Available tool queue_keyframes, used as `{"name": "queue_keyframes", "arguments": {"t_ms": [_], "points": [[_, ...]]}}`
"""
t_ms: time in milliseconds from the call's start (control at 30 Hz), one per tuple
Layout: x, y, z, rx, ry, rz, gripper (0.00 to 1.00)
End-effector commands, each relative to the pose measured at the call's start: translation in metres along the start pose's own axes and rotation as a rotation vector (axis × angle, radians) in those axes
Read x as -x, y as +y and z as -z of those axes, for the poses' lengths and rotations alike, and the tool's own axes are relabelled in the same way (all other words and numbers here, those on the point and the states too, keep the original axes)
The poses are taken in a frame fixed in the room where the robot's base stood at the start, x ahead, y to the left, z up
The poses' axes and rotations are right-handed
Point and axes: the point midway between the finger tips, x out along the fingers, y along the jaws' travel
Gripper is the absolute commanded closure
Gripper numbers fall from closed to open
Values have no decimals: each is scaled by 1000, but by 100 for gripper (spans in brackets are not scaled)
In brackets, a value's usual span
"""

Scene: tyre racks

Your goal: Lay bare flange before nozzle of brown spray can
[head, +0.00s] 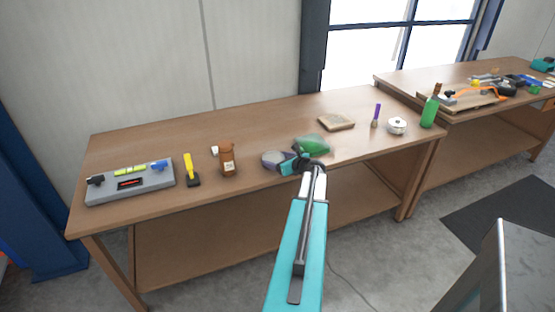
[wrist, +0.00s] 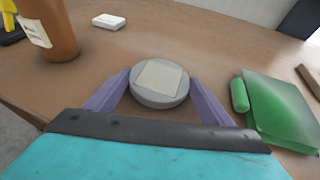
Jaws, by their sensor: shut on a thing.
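The brown spray can (head: 227,161) stands upright left of the middle of the long table, with a pale label on its side. In the wrist view the can (wrist: 50,30) is at upper left, its top cut off. Its nozzle is too small to make out. A grey round flange (wrist: 160,84) with a pale square on its top face is between the two purple fingers of my gripper (wrist: 163,95). My gripper is shut on it, right of the can. In the head view the flange (head: 271,159) is low over or on the tabletop; I cannot tell which.
A green block-like thing (head: 311,145) is close on the right of my gripper. A small white block (head: 214,149) is behind the can. A yellow-handled tool (head: 191,168) and a grey tray (head: 130,184) are at left. Bare tabletop (head: 245,167) lies between can and flange.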

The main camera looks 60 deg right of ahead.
Motion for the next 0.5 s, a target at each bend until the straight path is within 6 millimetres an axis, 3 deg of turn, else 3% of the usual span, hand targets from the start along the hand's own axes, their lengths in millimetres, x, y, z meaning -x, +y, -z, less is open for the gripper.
{"name": "queue_keyframes", "arguments": {"t_ms": [267, 300, 400, 500], "points": [[-1, 0, 2, 0, -1, 0, 56], [-1, 0, 3, 0, 0, 0, 23], [-1, 0, 2, 0, 0, 0, 6], [-1, 0, 2, 0, 0, 0, 6]]}}
